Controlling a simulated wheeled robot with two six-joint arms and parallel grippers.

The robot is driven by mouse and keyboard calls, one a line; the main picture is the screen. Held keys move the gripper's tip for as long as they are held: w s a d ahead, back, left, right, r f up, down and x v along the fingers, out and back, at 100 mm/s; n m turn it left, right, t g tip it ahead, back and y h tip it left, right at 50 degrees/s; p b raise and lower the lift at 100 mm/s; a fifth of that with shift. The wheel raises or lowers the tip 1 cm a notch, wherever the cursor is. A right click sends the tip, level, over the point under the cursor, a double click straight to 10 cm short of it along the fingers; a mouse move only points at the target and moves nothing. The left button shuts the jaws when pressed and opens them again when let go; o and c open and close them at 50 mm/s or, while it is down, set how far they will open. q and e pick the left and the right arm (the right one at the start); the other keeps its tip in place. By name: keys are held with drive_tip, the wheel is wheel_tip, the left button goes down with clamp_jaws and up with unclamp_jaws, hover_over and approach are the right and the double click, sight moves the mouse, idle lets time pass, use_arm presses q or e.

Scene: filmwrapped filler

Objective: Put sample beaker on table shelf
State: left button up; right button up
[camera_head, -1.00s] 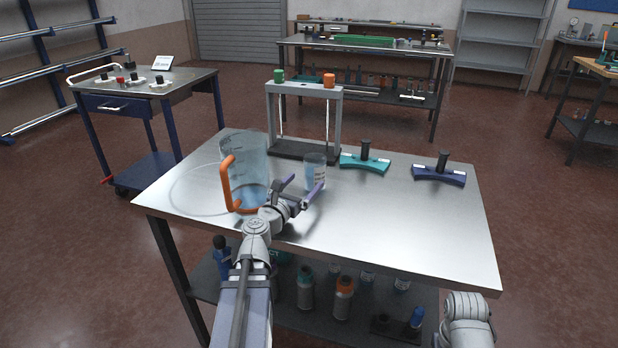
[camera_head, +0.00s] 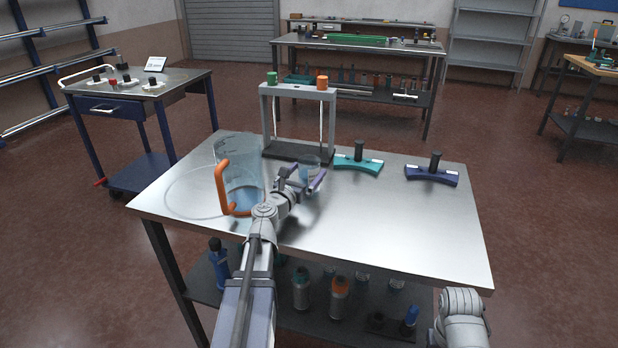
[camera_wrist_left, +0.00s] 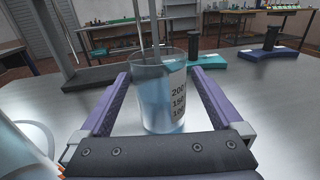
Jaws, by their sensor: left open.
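A small clear beaker (camera_head: 309,168) with volume marks stands upright on the steel table (camera_head: 400,245); it also shows in the left wrist view (camera_wrist_left: 160,95). My left gripper (camera_head: 303,180) is open, with its two purple fingers on either side of the beaker. In the left wrist view there seems to be a gap between the beaker and each finger. The shelf (camera_head: 357,325) is the dark lower board under the table and holds several bottles. Part of my right arm shows at the lower right; its gripper is out of view.
A large clear jug (camera_head: 240,180) with an orange handle stands close left of my left gripper. A grey frame stand (camera_head: 298,90) is behind the beaker. The table's front right is clear.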

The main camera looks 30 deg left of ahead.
sight(313, 164)
use_arm(q)
drive_tip(key=shift+w+a+f, duration=0.1)
drive_tip(key=shift+w+a, duration=0.05)
drive_tip(key=shift+w, duration=1.2)
drive_tip(key=shift+w+a+f, duration=0.1)
drive_tip(key=shift+w+a, duration=0.05)
drive_tip(key=shift+w, duration=1.15)
drive_tip(key=shift+s, duration=0.1)
drive_tip(key=shift+c, duration=0.2)
clamp_jaws()
drive_tip(key=shift+r, duration=0.15)
wheel_tip(313, 164, up, 10)
drive_tip(key=p, duration=1)
